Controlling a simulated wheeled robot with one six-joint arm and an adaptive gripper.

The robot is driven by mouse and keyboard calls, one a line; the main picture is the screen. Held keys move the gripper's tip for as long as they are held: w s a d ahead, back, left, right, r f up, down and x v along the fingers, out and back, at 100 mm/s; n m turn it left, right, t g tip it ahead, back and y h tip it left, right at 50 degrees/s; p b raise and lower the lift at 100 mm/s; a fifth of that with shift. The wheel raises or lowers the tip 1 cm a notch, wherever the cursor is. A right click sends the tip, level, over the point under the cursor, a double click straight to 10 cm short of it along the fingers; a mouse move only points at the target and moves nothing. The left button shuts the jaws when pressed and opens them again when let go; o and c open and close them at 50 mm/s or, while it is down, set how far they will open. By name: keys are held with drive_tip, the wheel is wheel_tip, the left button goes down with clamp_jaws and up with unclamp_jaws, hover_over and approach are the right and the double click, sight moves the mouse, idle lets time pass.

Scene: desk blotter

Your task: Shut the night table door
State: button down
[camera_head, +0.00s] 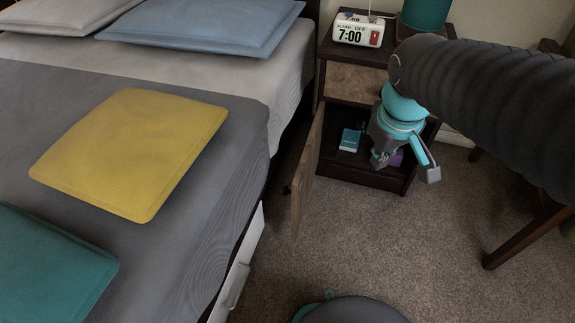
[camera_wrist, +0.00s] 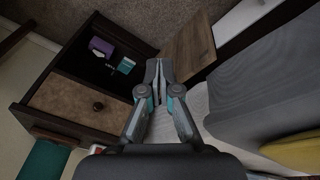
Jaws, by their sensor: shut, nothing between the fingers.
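The night table (camera_head: 323,58) stands beside the bed, and its lower compartment is open. Its wooden door (camera_head: 307,172) stands swung wide out from the left side, with a dark knob on its outer face. The door (camera_wrist: 188,50) also shows in the wrist view, just beyond and right of my fingertips. My gripper (camera_head: 378,163) is in front of the open compartment, to the right of the door, with empty fingers together. In the wrist view the gripper (camera_wrist: 158,68) points toward the door's inner side; I cannot tell whether it touches.
A teal box (camera_head: 350,140) and a purple box (camera_head: 396,158) lie inside the compartment. A closed drawer (camera_head: 355,83) is above, with an alarm clock (camera_head: 359,29) on top. The bed (camera_head: 230,168) is close left of the door. Carpet (camera_head: 365,235) in front is clear.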

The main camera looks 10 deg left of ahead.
drive_tip(key=w+a+f+n+g+h+p, duration=0.1)
drive_tip(key=w+a+f+n, duration=0.15)
drive_tip(key=a, duration=0.25)
drive_tip(key=w+a+f+n+g+p, duration=0.1)
drive_tip(key=w+a+n, duration=0.25)
drive_tip(key=a, duration=0.25)
drive_tip(key=n+g+h+p, duration=0.1)
drive_tip(key=n+h+p, duration=0.1)
drive_tip(key=n, duration=0.3)
approach(303, 169)
drive_tip(key=s+a, duration=0.4)
drive_tip(key=x, duration=0.9)
drive_tip(key=shift+d+b, duration=0.2)
drive_tip(key=shift+b, duration=0.15)
drive_tip(key=shift+s+d, duration=0.1)
